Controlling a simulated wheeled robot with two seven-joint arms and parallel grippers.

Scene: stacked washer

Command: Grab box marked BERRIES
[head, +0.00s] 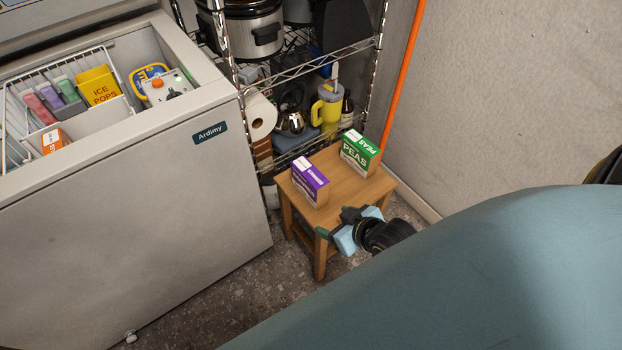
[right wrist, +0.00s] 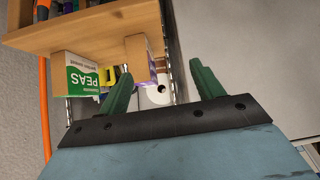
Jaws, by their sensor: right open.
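A purple and white box (head: 310,182) stands upright on a small wooden table (head: 338,207); its print is too small to read. A green and white box marked PEAS (head: 360,153) stands behind it to the right. My right gripper (head: 336,222) is open and empty at the table's front right edge, apart from both boxes. In the right wrist view, which looks upside down, the purple box (right wrist: 153,69) shows partly between the open green fingers (right wrist: 161,66), and the PEAS box (right wrist: 82,78) is left of them. My left gripper is not in view.
An open chest freezer (head: 120,215) with frozen goods stands at the left. A wire shelf (head: 300,70) with kitchenware is behind the table. An orange pole (head: 402,75) and a bare wall (head: 510,90) are at the right.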

